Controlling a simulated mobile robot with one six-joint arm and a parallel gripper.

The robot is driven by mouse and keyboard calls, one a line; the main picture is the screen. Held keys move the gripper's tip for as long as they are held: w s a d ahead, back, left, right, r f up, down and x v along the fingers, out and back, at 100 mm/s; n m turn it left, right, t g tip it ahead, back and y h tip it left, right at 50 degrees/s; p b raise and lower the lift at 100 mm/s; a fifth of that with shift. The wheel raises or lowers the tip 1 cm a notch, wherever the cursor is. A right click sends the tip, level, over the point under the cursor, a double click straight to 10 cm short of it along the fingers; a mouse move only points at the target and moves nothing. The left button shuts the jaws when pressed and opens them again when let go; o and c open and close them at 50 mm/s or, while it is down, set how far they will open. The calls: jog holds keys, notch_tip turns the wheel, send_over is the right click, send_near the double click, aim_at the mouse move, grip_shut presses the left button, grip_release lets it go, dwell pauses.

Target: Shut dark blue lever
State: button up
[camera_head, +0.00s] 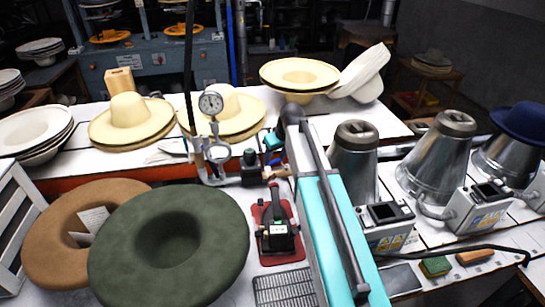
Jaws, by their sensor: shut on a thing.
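I cannot pick out a clearly dark blue lever. Upright metal pipework with a round pressure gauge (210,103) stands at the middle of the bench. Beside it, to the right, is a small dark teal part (274,140), too small to tell whether it is a lever or how it is set. I cannot make out my gripper in this view.
A dark green hat (125,245) and a brown hat (60,255) lie at front left. A black device on a red base (266,256) is beside the turquoise housing. Metal cones (436,160) stand at right. Cream hats (130,118) line the back.

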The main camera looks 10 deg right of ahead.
jog(key=n, duration=0.1)
jog(key=s+n+y, duration=0.1)
jog(key=d+n+b, duration=0.1)
jog(key=shift+s+d+n+g, duration=0.1)
jog(key=shift+s+n+g, duration=0.2)
jog(key=shift+n, duration=0.1)
jog(key=shift+s+d+n+g+y+b, duration=0.2)
jog(key=shift+d+n+y, duration=0.1)
jog(key=shift+n, duration=0.35)
jog(key=shift+s+d+n+g+y+b, duration=0.15)
jog(key=shift+d+n+g+y, duration=0.1)
jog(key=shift+n, duration=0.4)
jog(key=o, duration=1.2)
jog(key=shift+o, duration=0.2)
jog(key=shift+r, duration=0.2)
jog(key=s+r+b, duration=0.2)
jog(key=s, duration=0.6)
jog(key=s+r+b, duration=0.2)
jog(key=s, duration=0.6)
jog(key=shift+a+r, duration=0.25)
jog(key=shift+r, duration=0.1)
